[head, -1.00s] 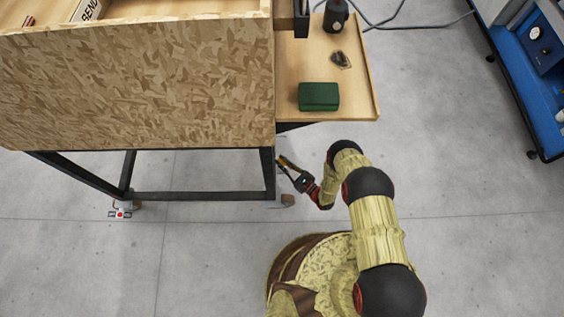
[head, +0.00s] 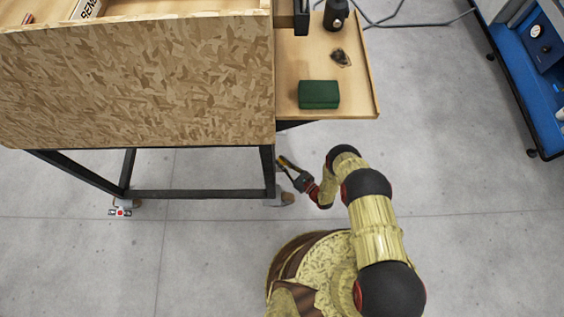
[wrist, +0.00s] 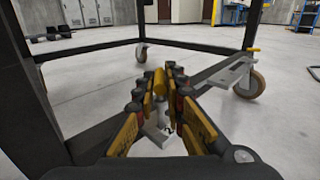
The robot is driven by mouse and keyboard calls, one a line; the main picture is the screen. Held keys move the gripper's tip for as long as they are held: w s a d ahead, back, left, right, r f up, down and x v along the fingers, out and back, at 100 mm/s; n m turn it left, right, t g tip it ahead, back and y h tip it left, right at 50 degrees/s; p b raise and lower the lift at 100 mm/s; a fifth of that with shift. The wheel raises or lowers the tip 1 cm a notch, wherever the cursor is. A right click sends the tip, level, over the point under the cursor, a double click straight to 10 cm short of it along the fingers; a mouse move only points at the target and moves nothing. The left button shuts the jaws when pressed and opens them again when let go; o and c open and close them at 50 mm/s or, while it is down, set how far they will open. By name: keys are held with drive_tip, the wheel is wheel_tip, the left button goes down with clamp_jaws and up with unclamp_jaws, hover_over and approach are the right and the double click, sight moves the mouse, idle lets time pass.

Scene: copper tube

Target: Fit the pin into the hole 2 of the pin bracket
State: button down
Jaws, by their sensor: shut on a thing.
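My gripper (head: 283,161) is low beside the table's right front leg, below the side shelf. In the wrist view its yellow-and-black fingers (wrist: 160,98) are closed in on a small yellow piece, the pin (wrist: 159,82). Most of the pin is hidden by the fingers. A grey metal plate with slots, seemingly the pin bracket (wrist: 232,72), juts out to the right of the fingertips and looks apart from the pin. Its hole numbers are not readable. Another pale metal piece shows between the fingers lower down; I cannot tell what it is.
The dark table leg (wrist: 32,95) stands close on the left in the wrist view. Black frame bars (wrist: 190,42) cross beyond it, with a caster wheel (wrist: 249,83) at right. A green box (head: 319,95) lies on the side shelf (head: 355,100). Open floor surrounds my base.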

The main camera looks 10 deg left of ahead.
drive_tip(key=shift+f, duration=1.8)
drive_tip(key=c, duration=1.8)
unclamp_jaws()
drive_tip(key=shift+o, duration=0.2)
drive_tip(key=v, duration=1.2)
drive_tip(key=shift+f, duration=0.1)
